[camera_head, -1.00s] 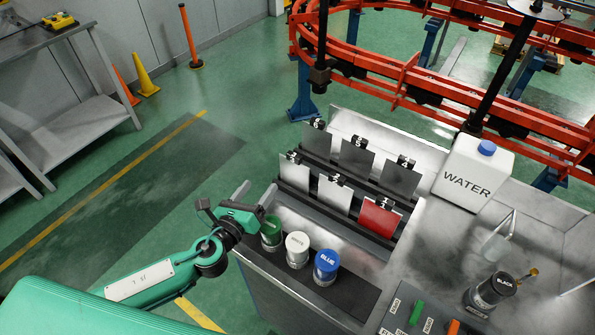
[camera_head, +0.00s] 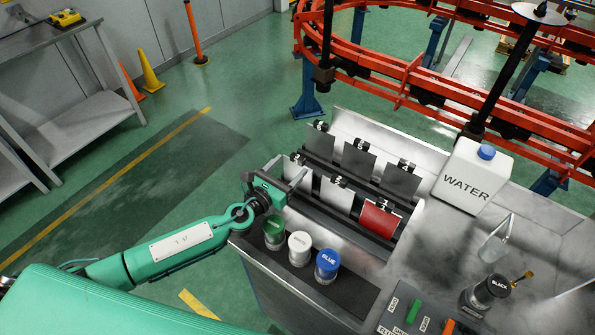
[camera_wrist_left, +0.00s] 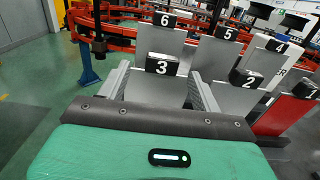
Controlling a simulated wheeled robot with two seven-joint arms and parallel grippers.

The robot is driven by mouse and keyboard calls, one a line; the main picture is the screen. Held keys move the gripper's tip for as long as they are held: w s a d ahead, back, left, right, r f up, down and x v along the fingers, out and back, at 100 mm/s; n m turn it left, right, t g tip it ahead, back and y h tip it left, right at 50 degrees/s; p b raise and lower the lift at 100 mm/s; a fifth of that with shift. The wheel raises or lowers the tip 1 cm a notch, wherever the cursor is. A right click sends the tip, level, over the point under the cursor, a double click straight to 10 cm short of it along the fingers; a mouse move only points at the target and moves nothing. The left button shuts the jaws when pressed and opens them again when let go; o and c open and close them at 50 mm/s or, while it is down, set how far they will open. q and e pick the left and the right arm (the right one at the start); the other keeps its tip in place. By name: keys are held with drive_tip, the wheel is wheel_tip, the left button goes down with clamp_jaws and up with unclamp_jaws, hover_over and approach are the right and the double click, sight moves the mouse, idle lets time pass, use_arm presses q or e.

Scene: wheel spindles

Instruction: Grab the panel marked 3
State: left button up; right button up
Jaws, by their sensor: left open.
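The panel marked 3 (camera_wrist_left: 157,90) is a light grey plate with a black clip numbered 3, upright at the left end of the rack's front row. In the head view this panel (camera_head: 304,184) is partly covered by my left gripper (camera_head: 289,170). My left gripper is open. In the wrist view its fingers (camera_wrist_left: 158,84) stand one to each side of panel 3, with a gap visible at the sides. My right gripper is not in view.
Panel 2 (camera_wrist_left: 236,101) and red panel 1 (camera_wrist_left: 287,114) stand to the right; panel 6 (camera_wrist_left: 160,42) and panel 5 (camera_wrist_left: 217,57) are behind. Green, white and blue-lidded jars (camera_head: 327,266) stand before the rack. A water container (camera_head: 472,176) is at right.

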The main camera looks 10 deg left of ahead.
sight(295, 160)
use_arm(q)
drive_tip(key=p+x, duration=0.1)
drive_tip(key=x, duration=0.3)
drive_tip(key=shift+w+d+r, duration=0.15)
drive_tip(key=shift+w+d, duration=0.1)
drive_tip(key=c, duration=1.3)
clamp_jaws()
drive_tip(key=shift+r, duration=0.1)
